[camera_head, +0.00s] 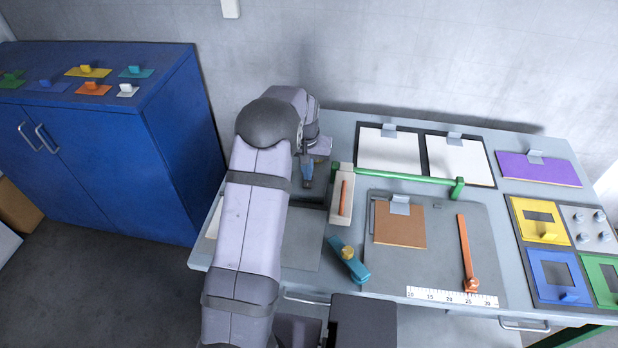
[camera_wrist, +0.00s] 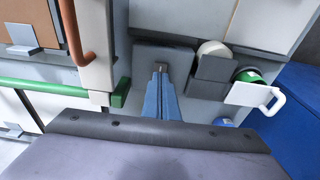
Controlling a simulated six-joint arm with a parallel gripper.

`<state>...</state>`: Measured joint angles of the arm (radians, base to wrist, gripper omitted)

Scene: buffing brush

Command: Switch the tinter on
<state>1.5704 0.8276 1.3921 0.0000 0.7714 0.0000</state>
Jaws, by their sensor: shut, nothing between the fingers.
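My gripper (camera_head: 307,180) has blue fingers pressed together, with nothing held between them. In the wrist view the shut fingertips (camera_wrist: 160,70) point at a dark grey unit (camera_wrist: 147,54) and overlap its face. A small light-brown part shows right at the tips; I cannot tell whether they touch it. The dark unit also shows in the head view (camera_head: 315,192), partly hidden by my arm. No label marks the tinter, so I cannot confirm that this unit is it, nor read a switch position.
In the wrist view a grey holder (camera_wrist: 211,72) with a roll and a white-handled cup (camera_wrist: 250,94) stand to the right. A blue cabinet (camera_head: 170,130) stands left of the table.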

